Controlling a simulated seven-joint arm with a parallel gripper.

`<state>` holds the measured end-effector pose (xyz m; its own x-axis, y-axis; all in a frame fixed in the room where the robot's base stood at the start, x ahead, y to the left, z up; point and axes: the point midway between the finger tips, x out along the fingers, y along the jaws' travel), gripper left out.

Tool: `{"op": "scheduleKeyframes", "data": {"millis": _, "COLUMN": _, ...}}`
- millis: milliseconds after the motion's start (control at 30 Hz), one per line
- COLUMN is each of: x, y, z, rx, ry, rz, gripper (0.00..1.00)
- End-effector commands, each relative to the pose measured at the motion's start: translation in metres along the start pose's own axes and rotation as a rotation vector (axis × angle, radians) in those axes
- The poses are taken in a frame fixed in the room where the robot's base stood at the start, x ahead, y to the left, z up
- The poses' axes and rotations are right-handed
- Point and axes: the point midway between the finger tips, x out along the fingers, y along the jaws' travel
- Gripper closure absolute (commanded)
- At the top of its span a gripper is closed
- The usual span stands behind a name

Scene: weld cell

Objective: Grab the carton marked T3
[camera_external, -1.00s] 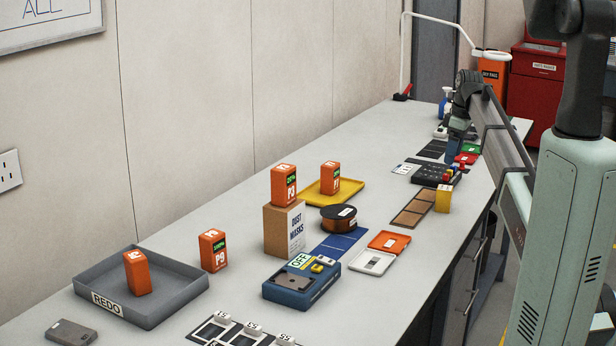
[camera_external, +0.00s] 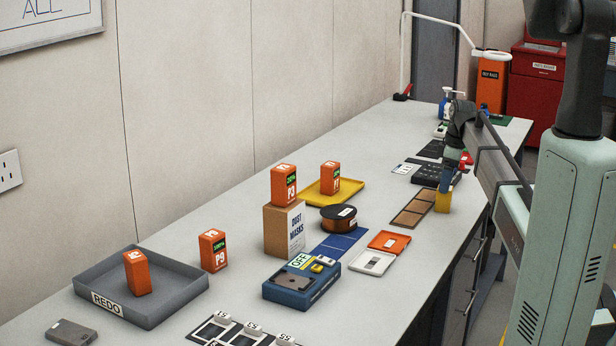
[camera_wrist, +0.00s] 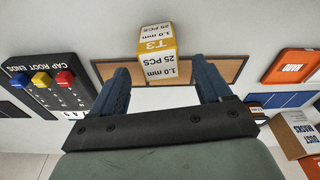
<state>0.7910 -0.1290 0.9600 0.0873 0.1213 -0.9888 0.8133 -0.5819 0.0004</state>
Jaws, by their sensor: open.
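The carton marked T3 (camera_wrist: 158,58) is a small yellow and white box, also printed "1.0 mm 25 PCS". In the wrist view it stands at the top middle, ahead of and between the fingers of my gripper (camera_wrist: 162,88). The fingers are open and apart, with nothing between their tips.
A black rack with coloured caps (camera_wrist: 45,85) lies to the left in the wrist view. An orange tray (camera_wrist: 291,66), a blue mat (camera_wrist: 290,99) and a dust masks box (camera_wrist: 297,130) are to the right. The worktop's edge runs close by the carton.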

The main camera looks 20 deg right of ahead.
Motion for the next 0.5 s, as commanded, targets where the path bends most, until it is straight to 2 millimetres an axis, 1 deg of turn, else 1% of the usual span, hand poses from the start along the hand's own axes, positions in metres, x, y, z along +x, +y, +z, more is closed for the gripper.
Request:
{"op": "scheduleKeyframes", "data": {"millis": 167, "x": 0.011, "y": -0.001, "z": 0.001, "rx": 0.000, "ry": -0.001, "rz": -0.002, "gripper": 0.22}}
{"op": "scheduleKeyframes", "data": {"millis": 400, "x": 0.041, "y": -0.001, "z": 0.003, "rx": 0.000, "ry": -0.001, "rz": -0.002, "gripper": 0.22}}
{"op": "scheduleKeyframes", "data": {"millis": 500, "x": 0.049, "y": -0.001, "z": 0.003, "rx": 0.001, "ry": 0.000, "rz": 0.000, "gripper": 0.22}}
